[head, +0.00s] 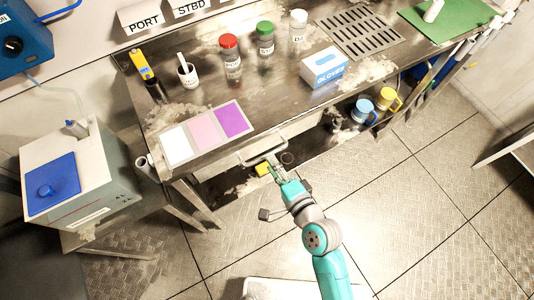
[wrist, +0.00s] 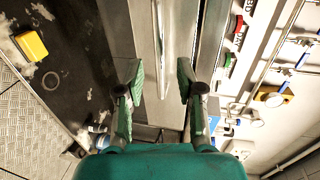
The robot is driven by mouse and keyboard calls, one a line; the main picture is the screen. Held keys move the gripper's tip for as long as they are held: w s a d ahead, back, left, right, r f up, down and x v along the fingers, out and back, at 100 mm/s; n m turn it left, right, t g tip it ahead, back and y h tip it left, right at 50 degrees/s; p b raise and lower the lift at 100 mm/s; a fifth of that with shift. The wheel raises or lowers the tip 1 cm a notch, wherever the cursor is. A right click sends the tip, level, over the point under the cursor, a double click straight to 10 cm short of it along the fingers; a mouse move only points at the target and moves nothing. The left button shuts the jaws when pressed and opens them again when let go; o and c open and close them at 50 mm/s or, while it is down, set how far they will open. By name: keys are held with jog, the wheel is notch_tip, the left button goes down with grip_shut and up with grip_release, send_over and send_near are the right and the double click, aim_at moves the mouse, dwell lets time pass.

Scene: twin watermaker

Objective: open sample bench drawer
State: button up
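The sample bench (head: 290,105) has a pale drawer (head: 298,128) under its front edge. The drawer looks closed. Its bar handle (head: 264,151) sticks out toward me. My gripper (head: 273,168) is at the handle, at the end of my teal arm. In the wrist view my gripper (wrist: 159,75) has its two green fingers spread wide apart. The handle bar (wrist: 158,45) runs between the fingers, with a gap on both sides. I cannot tell how deep the bar sits between them.
On the bench stand a red-capped jar (head: 231,62), a green-capped jar (head: 265,42), a gloves box (head: 323,67) and a coloured mat (head: 207,130). A yellow block (wrist: 31,45) lies on the lower shelf. A grey box with a blue lid (head: 52,183) stands left.

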aim_at(266, 155)
jog(key=shift+x, duration=2.4)
grip_shut()
jog(key=shift+s, duration=0.1)
